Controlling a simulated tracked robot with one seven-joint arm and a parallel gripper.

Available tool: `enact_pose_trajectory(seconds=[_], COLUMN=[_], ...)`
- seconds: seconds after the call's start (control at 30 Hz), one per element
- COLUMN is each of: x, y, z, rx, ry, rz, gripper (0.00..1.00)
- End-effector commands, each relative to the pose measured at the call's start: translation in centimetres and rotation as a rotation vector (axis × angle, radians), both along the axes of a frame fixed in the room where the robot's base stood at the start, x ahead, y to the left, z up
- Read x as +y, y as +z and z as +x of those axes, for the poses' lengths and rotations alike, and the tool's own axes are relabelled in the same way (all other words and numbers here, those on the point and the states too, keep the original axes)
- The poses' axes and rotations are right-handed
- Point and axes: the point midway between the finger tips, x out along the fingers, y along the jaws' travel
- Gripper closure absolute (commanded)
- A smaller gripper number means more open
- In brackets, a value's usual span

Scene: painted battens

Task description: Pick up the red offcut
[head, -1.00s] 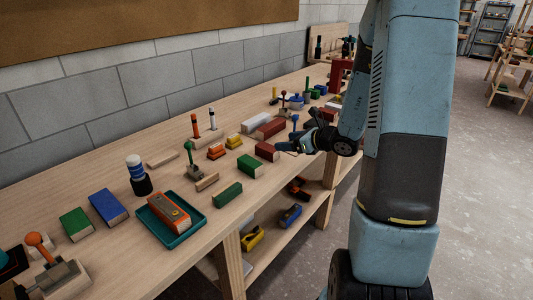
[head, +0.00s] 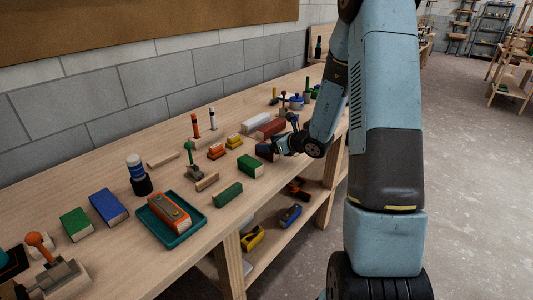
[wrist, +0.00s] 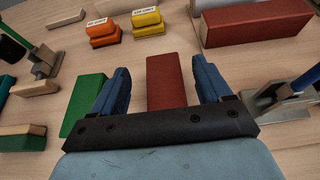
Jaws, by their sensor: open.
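The red offcut (wrist: 167,82) is a short red block lying on the wooden bench. In the wrist view it lies between the two blue fingers of my gripper (wrist: 161,72), with bench visible on both sides of it. The jaws are open, and the fingers look apart from its sides. The near end of the block is hidden behind the gripper's dark crossbar.
A green block (wrist: 85,103) lies just left of the left finger. A longer red block (wrist: 255,22) lies beyond, to the right. A metal fixture with a blue handle (wrist: 285,95) stands close on the right. Orange blocks (wrist: 103,34) and yellow blocks (wrist: 147,22) sit farther back.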

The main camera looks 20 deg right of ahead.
Motion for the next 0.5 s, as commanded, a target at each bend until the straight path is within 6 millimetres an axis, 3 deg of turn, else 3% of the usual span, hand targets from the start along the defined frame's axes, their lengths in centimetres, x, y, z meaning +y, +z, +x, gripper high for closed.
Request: enact_pose_trajectory(seconds=[0.3, 0.5], x=[1.8, 1.8], y=[-1.9, -1.9], z=[2.8, 3.0], rx=[0.0, 0.0], ry=[0.001, 0.0], rz=[0.0, 0.0], gripper=[0.22, 0.22])
